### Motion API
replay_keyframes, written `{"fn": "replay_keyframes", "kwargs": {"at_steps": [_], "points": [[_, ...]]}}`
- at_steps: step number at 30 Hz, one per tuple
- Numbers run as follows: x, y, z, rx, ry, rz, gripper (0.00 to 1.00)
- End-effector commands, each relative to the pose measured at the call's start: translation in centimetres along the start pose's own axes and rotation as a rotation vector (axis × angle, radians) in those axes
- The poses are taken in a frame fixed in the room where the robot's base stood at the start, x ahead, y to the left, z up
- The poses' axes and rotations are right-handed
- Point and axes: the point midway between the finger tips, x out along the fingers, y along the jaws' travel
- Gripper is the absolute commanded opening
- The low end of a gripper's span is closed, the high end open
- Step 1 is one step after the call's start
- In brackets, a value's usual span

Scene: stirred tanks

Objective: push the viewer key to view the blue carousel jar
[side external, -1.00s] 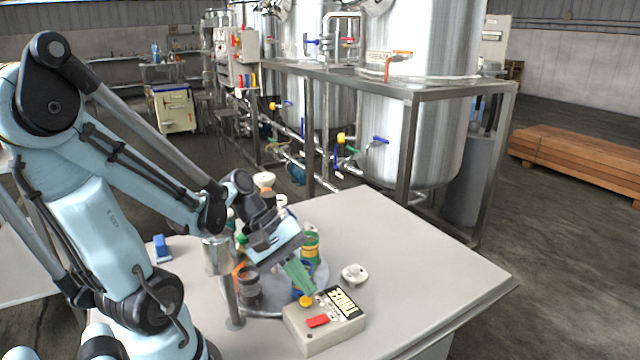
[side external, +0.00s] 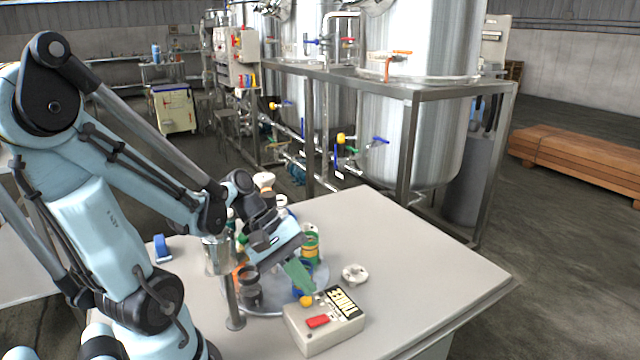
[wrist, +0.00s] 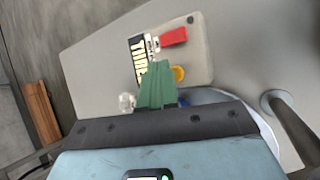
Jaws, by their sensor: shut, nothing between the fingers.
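A pale control box (side external: 323,330) with a dark lettered label stands at the front of the table. It carries a red key (side external: 318,321), a yellow round button (side external: 305,300) and small pale parts beside the label. The red key (wrist: 173,36) and yellow button (wrist: 178,73) also show in the wrist view. My gripper (side external: 311,289) is shut and empty, its green fingers pointing down at the box's far edge, close to the yellow button. I cannot tell whether they touch it. A blue jar (side external: 297,293) shows partly behind the fingers on the carousel (side external: 268,311).
A dark jar (side external: 250,291) and a green-and-yellow jar (side external: 310,245) stand on the carousel. A metal post (side external: 233,300) rises at its left front. A white knobbed object (side external: 355,273) lies right of the carousel. A blue object (side external: 161,247) sits at left. The table's right side is clear.

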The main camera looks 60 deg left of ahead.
Motion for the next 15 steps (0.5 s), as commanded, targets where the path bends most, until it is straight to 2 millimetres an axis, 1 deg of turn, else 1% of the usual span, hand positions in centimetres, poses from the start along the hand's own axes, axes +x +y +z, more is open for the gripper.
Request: {"fn": "replay_keyframes", "kwargs": {"at_steps": [8, 15], "points": [[0.03, -0.01, -0.02, 0.0, 0.0, 0.0, 0.0], [0.55, -0.27, -0.32, 0.0, 0.0, 0.0, 0.0]]}}
